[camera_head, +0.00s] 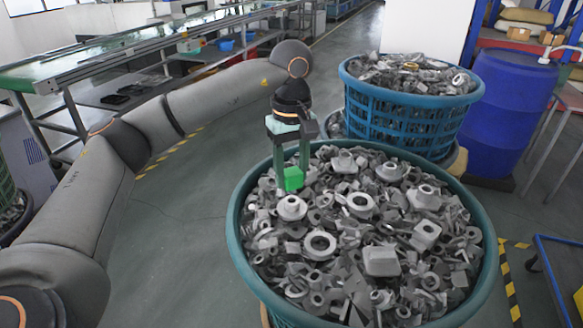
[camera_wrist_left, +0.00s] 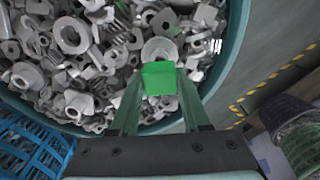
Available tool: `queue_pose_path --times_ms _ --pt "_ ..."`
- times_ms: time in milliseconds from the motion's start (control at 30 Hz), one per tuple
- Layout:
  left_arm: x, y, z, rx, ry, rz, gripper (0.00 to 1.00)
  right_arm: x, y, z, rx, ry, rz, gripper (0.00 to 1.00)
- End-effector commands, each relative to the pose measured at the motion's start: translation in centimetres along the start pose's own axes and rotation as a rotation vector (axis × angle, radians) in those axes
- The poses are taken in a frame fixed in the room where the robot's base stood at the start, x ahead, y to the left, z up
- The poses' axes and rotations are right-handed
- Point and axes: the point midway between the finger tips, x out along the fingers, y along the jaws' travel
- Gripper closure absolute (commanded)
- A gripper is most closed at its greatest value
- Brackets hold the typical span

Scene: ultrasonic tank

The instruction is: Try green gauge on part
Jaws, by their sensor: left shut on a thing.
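My left gripper (camera_head: 291,168) hangs point down over the left side of the near basket, shut on a small bright green block, the green gauge (camera_head: 293,179). The gauge also shows between the fingertips in the left wrist view (camera_wrist_left: 159,78). Just below and beside it lies a grey flanged part with a round hub (camera_head: 291,208); in the wrist view this part (camera_wrist_left: 160,50) is partly hidden behind the gauge. I cannot tell whether the gauge touches it. My right gripper is not in view.
The near teal basket (camera_head: 240,255) is heaped with grey metal parts. A second blue basket (camera_head: 402,125) of parts stands behind it, beside a blue barrel (camera_head: 510,110). A conveyor (camera_head: 130,55) runs at the back left. A blue cart (camera_head: 555,275) stands at the right.

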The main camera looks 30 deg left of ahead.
Motion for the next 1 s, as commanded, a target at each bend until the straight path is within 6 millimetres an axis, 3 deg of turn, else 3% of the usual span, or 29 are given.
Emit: queue_pose_path --times_ms 33,200,1000 --pt "0.96 -0.01 -0.01 0.000 0.000 0.001 1.00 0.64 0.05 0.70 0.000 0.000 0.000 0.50" --pt "1.73 -0.01 -0.01 0.000 0.001 0.001 1.00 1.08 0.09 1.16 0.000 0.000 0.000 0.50" --pt "1.67 0.01 0.06 0.000 0.001 0.001 1.00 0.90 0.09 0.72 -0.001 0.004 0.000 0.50"
